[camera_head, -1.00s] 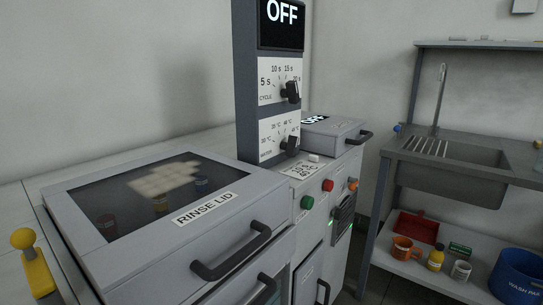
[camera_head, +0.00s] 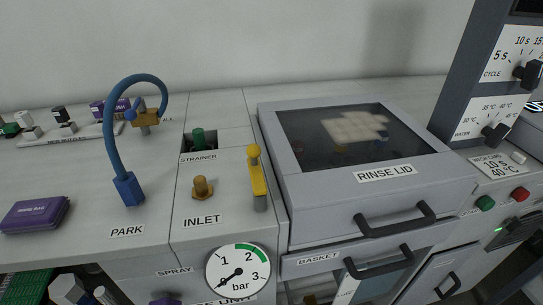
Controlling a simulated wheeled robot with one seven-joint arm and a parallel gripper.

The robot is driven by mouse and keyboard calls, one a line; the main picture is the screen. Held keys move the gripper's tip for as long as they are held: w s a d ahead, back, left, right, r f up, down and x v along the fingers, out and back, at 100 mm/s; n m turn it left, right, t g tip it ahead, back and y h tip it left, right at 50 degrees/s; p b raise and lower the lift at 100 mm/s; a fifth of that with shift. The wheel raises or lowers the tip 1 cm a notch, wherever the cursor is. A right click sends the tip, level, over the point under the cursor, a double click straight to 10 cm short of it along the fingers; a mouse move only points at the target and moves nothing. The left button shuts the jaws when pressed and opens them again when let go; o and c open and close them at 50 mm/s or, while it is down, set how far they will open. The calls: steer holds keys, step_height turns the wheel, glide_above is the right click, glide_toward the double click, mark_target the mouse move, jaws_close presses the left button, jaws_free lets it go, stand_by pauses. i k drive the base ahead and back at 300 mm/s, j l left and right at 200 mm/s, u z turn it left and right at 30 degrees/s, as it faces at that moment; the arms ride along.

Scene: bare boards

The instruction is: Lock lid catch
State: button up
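The rinse lid (camera_head: 290,165) is a grey lid with a dark window, labelled RINSE LID. It lies down on its housing in the head view, with a black bar handle (camera_head: 395,220) on its front. A yellow lever with a ball knob (camera_head: 257,178) stands upright just left of the lid, on the grey panel marked INLET. It is the only catch-like part I see beside the lid; no label names it as the lid catch. I cannot tell whether it engages the lid. My gripper is not in view.
A blue hose (camera_head: 112,150) arches above PARK. A purple box (camera_head: 36,213) lies far left. The dial column (camera_head: 470,85) rises at right.

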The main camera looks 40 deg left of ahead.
mark_target(253, 150)
steer(key=u, duration=1.5)
steer(key=j, duration=0.1)
